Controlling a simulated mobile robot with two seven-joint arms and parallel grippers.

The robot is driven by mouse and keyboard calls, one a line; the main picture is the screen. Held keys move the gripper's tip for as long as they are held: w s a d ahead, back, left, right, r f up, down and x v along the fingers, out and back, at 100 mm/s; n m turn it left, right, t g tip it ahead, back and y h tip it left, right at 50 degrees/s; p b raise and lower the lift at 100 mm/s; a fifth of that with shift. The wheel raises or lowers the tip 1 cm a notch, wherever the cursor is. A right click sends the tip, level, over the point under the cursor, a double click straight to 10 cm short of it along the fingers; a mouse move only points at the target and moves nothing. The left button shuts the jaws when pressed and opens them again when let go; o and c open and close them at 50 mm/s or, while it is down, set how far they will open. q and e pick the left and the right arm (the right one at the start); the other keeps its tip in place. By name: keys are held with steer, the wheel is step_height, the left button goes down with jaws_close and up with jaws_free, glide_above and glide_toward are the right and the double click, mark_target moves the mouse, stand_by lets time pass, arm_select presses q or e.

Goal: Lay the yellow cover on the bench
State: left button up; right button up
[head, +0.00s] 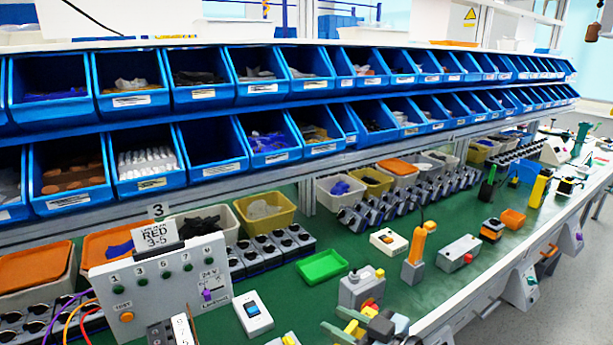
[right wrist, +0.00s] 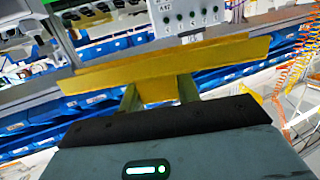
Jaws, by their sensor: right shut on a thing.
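The yellow cover (right wrist: 170,63) is a long, thin yellow plate with a lower part between the fingers of my right gripper (right wrist: 158,95) in the right wrist view. My right gripper is shut on this lower part, and the plate spreads past both fingers. In the head view my right gripper (head: 346,325) is at the bottom edge, over the front of the green bench (head: 325,225). Yellow shows between its fingers there, but the cover's full shape is not clear. My left gripper is not in view.
A grey panel with labelled buttons (head: 165,272) stands at left. A grey box with red and yellow buttons (head: 362,288) stands just beyond my right gripper. A green tray (head: 321,266) and a switch box (head: 253,314) are to the left. Blue bins (head: 210,148) line the back.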

steer(key=s+d+m+t+h, duration=0.2)
steer(key=d+m+t+h, duration=0.4)
steer(key=d+m+h, duration=0.7)
steer(key=s+d+f+n, duration=0.2)
steer(key=s+n, duration=0.1)
steer(key=s, duration=0.5)
steer(key=shift+f+y, duration=0.15)
steer(key=shift+y, duration=0.25)
steer(key=shift+s, duration=0.1)
stand_by(0.3)
steer(key=w+a+r+n+g+y, duration=0.4)
steer(key=a+r+n+y, duration=0.4)
steer(key=a, duration=0.6)
step_height(320, 180, up, 2)
steer(key=shift+a+y, duration=0.35)
steer(key=shift+y, duration=0.85)
